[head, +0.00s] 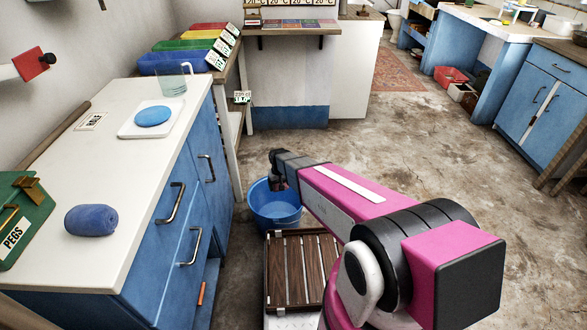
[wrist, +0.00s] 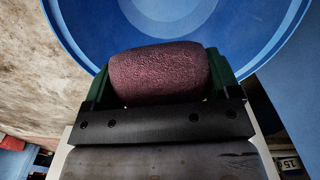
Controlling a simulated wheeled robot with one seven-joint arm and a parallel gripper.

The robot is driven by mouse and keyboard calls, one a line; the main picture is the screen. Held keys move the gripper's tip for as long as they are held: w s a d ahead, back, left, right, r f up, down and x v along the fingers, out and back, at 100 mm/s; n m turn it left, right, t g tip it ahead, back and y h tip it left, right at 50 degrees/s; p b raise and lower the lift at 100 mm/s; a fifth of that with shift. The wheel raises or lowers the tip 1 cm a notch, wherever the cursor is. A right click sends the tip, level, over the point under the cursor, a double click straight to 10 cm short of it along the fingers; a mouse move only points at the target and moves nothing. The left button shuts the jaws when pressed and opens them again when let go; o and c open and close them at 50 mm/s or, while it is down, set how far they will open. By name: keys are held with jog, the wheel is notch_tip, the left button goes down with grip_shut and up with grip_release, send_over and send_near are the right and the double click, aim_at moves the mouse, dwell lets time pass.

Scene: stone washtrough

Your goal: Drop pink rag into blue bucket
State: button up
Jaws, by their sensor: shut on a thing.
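The pink rag (wrist: 160,76), a dull dark-pink roll, sits between the green fingers of my gripper (wrist: 158,84) in the wrist view. My gripper is shut on it. The blue bucket (wrist: 82,32) lies beyond the rag in the wrist view, its round inside filling the top of the picture. In the head view, the blue bucket (head: 275,213) stands on the floor beside the blue cabinet. My gripper (head: 279,184) points down over the bucket there, and the rag is too small and dark to make out clearly.
A brown slatted rack (head: 302,272) lies in front of the bucket. A white counter (head: 130,190) at left bears a blue roll (head: 91,220), a white board with a blue disc (head: 153,117) and a green PEGS board (head: 22,215). Open floor (head: 440,170) spreads right.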

notch_tip(320, 180, down, 5)
jog(key=shift+f, duration=0.2)
dwell(0.3)
jog(key=o, duration=0.9)
jog(key=shift+c, duration=0.2)
jog(key=shift+r, duration=0.1)
